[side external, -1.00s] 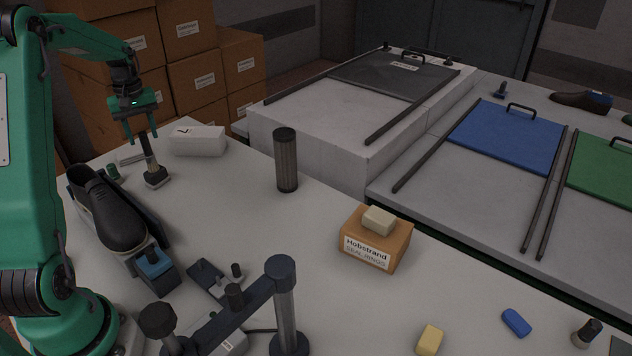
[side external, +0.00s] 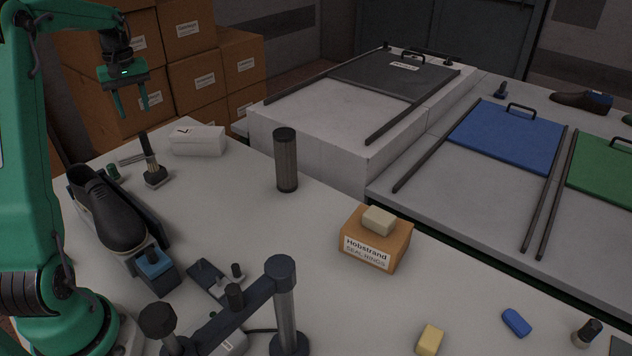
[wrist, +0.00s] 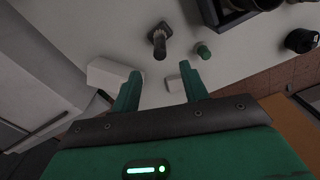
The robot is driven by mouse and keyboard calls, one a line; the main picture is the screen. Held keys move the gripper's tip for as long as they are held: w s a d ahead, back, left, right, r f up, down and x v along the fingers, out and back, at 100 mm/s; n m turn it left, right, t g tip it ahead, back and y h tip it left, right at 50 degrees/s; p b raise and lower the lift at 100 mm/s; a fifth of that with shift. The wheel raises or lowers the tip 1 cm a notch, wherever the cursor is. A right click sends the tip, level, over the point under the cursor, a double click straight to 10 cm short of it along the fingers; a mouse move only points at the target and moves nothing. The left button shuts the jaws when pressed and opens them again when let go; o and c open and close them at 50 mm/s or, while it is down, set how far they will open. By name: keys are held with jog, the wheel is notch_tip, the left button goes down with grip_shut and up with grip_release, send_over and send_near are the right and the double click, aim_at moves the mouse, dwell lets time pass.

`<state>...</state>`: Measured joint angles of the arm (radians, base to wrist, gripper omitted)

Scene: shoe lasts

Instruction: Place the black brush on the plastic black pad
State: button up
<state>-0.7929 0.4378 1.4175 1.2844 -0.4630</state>
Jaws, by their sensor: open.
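The black brush (side external: 148,152) stands upright at the back left of the table, its dark handle leaning slightly and a pale band below it. Its lower end meets a small dark square piece (side external: 156,180) that looks like the black pad; the exact contact is too small to tell. In the wrist view the brush (wrist: 160,42) shows handle end towards me, beyond the fingertips. My gripper (side external: 132,110) is open and empty, above and a little left of the brush, apart from it. It also shows open in the wrist view (wrist: 160,73).
A white box (side external: 198,140) lies right of the brush, and a green-capped item (side external: 113,172) left of it. A black shoe (side external: 108,215) on a stand is in front. A dark cylinder (side external: 286,162) stands further right. Mid-table around the orange box (side external: 375,245) is mostly clear.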

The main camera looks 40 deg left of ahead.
jog(key=s+d+r+m+t+y, duration=0.1)
jog(key=d+r+m, duration=0.2)
jog(key=d, duration=0.7)
jog(key=d+r+m+t, duration=0.1)
jog(key=d+r+m, duration=0.25)
jog(key=d, duration=0.65)
jog(key=s+d+f+m+t+h, duration=0.1)
jog(key=s+d+f+m+t, duration=0.2)
jog(key=s+d+m, duration=0.5)
jog(key=s+d, duration=0.4)
jog(key=d, duration=0.4)
jog(key=shift+f+t, duration=0.15)
jog(key=shift+t, duration=0.15)
